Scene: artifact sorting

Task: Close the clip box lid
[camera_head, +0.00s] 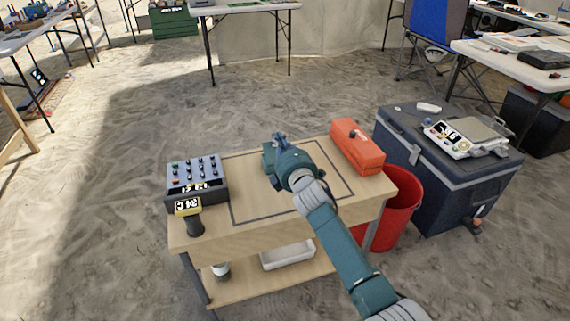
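An orange box (357,147) with a dark fitting on top stands at the right end of the wooden cart top. It is the likeliest clip box, and its lid looks down from this angle; I cannot tell whether it is latched. My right gripper (279,139) is over the middle of the cart, left of the orange box and apart from it. The wrist hides most of the fingers, so I cannot see whether they are open or shut, or whether anything is beneath them. My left gripper is out of view.
The wooden cart (250,245) has a dark outlined rectangle on top. A grey knobbed panel (196,178) and a handheld device labelled 34C (188,208) stand at its left. A red bucket (400,205) and dark cooler (455,180) stand to the right.

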